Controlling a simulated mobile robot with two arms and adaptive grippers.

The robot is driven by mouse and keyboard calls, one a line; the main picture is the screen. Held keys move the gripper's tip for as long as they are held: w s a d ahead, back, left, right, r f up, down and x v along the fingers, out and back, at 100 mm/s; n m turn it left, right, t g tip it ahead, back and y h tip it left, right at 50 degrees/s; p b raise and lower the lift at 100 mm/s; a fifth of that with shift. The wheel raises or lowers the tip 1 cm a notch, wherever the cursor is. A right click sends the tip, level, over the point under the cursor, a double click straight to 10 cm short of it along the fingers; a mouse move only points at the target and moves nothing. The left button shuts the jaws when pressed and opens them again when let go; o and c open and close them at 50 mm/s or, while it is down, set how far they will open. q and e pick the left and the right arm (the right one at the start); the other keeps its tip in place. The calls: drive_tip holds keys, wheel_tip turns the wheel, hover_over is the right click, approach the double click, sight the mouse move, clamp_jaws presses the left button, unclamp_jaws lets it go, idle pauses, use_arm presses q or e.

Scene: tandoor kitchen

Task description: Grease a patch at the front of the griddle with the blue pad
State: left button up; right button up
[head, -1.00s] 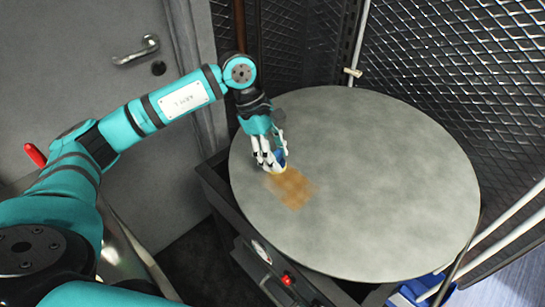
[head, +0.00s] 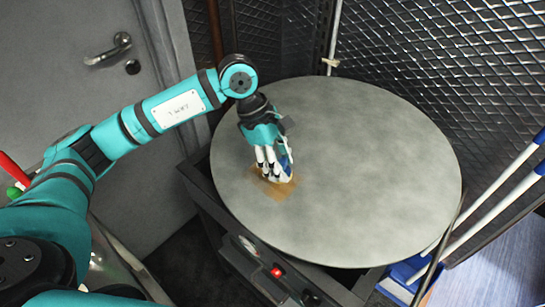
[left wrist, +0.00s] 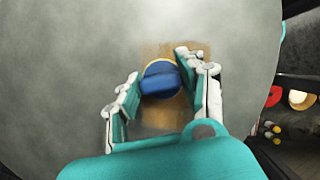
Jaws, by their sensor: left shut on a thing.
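The round grey griddle (head: 370,170) fills the middle of the head view. My left gripper (head: 276,176) is over its front left part, pointing down. It also shows in the left wrist view (left wrist: 160,85), where its fingers are shut on the blue pad (left wrist: 160,79). The pad has a yellowish lower rim, and in the head view only a bit of its blue (head: 286,165) shows beside the fingers. The pad is at a brown greased patch (head: 268,190) on the griddle; whether it presses the surface is hard to tell. My right gripper is out of view.
The griddle's dark stand has a front panel with a dial and a red knob (head: 277,271). Mesh walls (head: 430,70) rise behind and to the right. A grey door (head: 90,100) is at left. A blue object (head: 405,275) lies low at right. Most of the griddle top is bare.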

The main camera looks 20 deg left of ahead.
use_arm(q)
drive_tip(key=shift+s+d+b, duration=0.15)
drive_tip(key=shift+s+d, duration=0.1)
drive_tip(key=shift+d, duration=0.5)
drive_tip(key=shift+s+d+b, duration=0.2)
drive_tip(key=shift+s+d, duration=0.1)
drive_tip(key=shift+d, duration=0.45)
drive_tip(key=shift+s+d+b, duration=0.15)
drive_tip(key=shift+s+d, duration=0.1)
drive_tip(key=shift+d, duration=0.5)
drive_tip(key=shift+r+p, duration=1.1)
drive_tip(key=shift+r, duration=1.9)
drive_tip(key=shift+r, duration=0.1)
drive_tip(key=shift+r+p, duration=0.6)
drive_tip(key=shift+r, duration=0.75)
